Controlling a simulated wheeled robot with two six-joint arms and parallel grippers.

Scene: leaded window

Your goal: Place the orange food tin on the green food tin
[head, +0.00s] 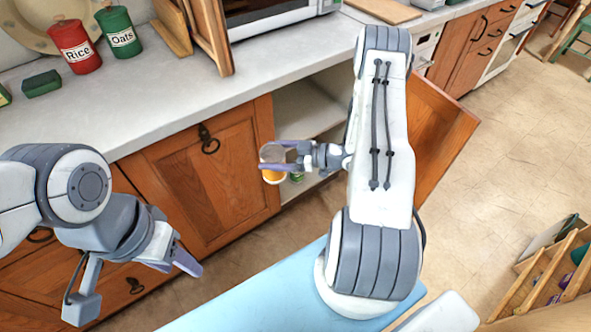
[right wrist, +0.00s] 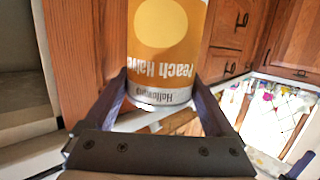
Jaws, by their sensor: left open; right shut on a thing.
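The orange food tin (head: 274,176), whose label reads "Peach Halves", is between the fingers of my right gripper (head: 272,156). The gripper is shut on it, in front of the open cupboard. In the right wrist view the tin (right wrist: 165,45) fills the top middle, its lettering upside down, with a finger on each side. A small patch of green (head: 297,177) shows just behind and below the right gripper in the cupboard; it looks like the green food tin, mostly hidden. My left gripper (head: 180,258) is open and empty at the lower left, apart from everything.
The cupboard's open door (head: 440,130) stands to the right of my right arm, and a shut wooden door (head: 200,185) is on the left. The counter (head: 180,110) above holds a red rice canister (head: 75,48) and a green oats canister (head: 120,35).

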